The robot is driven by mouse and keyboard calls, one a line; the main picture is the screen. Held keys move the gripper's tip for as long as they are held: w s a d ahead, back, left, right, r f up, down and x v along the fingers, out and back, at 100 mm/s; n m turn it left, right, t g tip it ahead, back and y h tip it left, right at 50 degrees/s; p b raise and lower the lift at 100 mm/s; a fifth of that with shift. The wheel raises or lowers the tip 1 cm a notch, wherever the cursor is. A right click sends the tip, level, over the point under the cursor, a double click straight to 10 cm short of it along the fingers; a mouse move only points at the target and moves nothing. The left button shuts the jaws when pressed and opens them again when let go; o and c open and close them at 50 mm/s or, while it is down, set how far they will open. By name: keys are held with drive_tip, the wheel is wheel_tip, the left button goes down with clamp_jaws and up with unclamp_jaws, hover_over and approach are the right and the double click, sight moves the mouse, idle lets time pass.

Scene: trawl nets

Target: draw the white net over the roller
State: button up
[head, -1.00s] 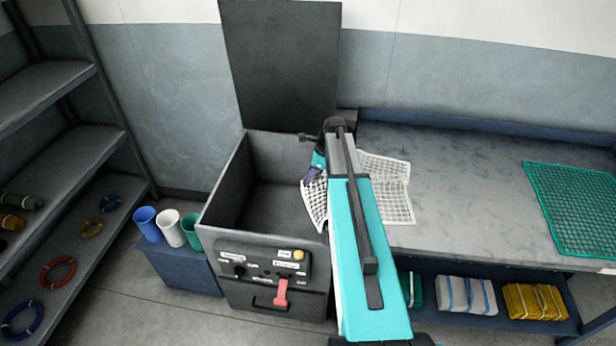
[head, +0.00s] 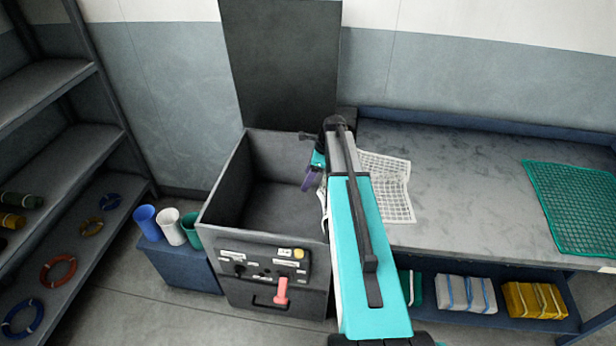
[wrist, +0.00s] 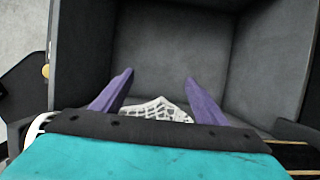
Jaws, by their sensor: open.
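My gripper (head: 312,180) is over the right side of the box. In the wrist view, its purple fingers (wrist: 157,78) are apart with nothing between the tips. A piece of white net (wrist: 157,109) shows below and between them, towards the palm. I cannot make out the roller; my arm covers the gap between box and bench.
The dark box (head: 222,190) has a raised lid (head: 281,65) and a front panel with a red lever (head: 281,291). A green net (head: 580,210) lies on the bench's right. Cups (head: 171,227) stand left of the box. The bench middle is clear.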

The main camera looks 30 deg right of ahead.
drive_tip(key=shift+o, duration=0.5)
wheel_tip(320, 180, up, 6)
drive_tip(key=g+h+p, duration=0.1)
drive_tip(key=p, duration=0.4)
drive_tip(key=shift+s+d+h, duration=0.3)
drive_tip(key=shift+s+d, duration=0.05)
drive_tip(key=shift+d, duration=0.1)
wheel_tip(320, 180, up, 14)
drive_tip(key=s+d+b, duration=0.1)
drive_tip(key=b, duration=0.3)
drive_tip(key=shift+s+d+f, duration=0.15)
drive_tip(key=shift+d+f, duration=0.05)
drive_tip(key=shift+d, duration=0.1)
idle(0.4)
idle(0.5)
